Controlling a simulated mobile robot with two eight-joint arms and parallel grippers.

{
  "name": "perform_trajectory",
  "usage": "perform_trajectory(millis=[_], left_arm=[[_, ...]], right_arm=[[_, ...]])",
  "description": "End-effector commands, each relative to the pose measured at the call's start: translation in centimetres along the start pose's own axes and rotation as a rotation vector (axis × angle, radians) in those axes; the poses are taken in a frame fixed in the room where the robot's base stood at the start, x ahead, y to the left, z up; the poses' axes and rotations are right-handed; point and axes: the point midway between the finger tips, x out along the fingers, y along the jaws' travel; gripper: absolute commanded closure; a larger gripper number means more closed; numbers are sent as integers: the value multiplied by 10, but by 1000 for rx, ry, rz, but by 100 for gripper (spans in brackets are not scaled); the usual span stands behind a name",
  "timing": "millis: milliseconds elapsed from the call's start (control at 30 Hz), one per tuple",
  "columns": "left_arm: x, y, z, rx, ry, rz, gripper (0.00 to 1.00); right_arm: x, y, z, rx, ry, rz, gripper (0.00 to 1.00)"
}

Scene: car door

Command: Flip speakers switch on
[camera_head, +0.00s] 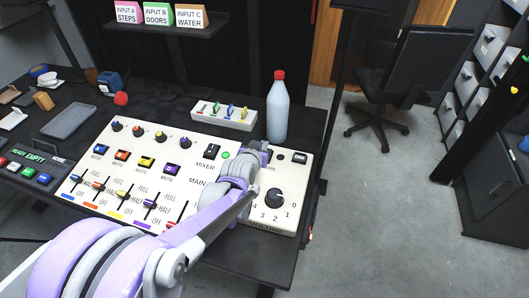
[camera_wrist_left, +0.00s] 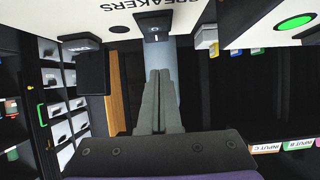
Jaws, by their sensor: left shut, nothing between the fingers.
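The speakers switch (camera_wrist_left: 154,28) is a dark rocker on the cream mixer panel (camera_head: 121,177). It shows at the top of the left wrist view, beside the inverted SPEAKERS lettering; a small dark, unlit round lamp (camera_wrist_left: 119,29) is next to it. My left gripper (camera_head: 264,150) is at the panel's upper right and hides this switch in the head view. In the left wrist view its fingers (camera_wrist_left: 158,78) are shut together and empty, pointing toward the switch, with a small visible gap. My right gripper is not in view.
The MIXER switch (camera_head: 212,150) has a lit green lamp (camera_head: 225,155). A DIM button (camera_head: 299,157) and a black knob (camera_head: 273,197) lie near my gripper. A bottle with a red cap (camera_head: 278,110) and a white box with coloured switches (camera_head: 224,114) stand behind the panel.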

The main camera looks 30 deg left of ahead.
Motion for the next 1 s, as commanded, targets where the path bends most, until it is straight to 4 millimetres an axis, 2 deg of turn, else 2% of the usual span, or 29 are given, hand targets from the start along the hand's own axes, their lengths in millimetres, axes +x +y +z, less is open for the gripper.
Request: perform_trajectory(millis=[100,300,700,867,1000], left_arm=[[16,0,15,0,-1,0,100],[28,0,27,1,0,0,100],[30,0,28,0,-2,1,100],[35,0,27,0,-84,1,100],[35,0,30,0,-76,1,100]], right_arm=[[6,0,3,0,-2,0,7],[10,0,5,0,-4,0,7],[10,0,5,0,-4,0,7],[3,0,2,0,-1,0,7],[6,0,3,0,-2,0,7]])
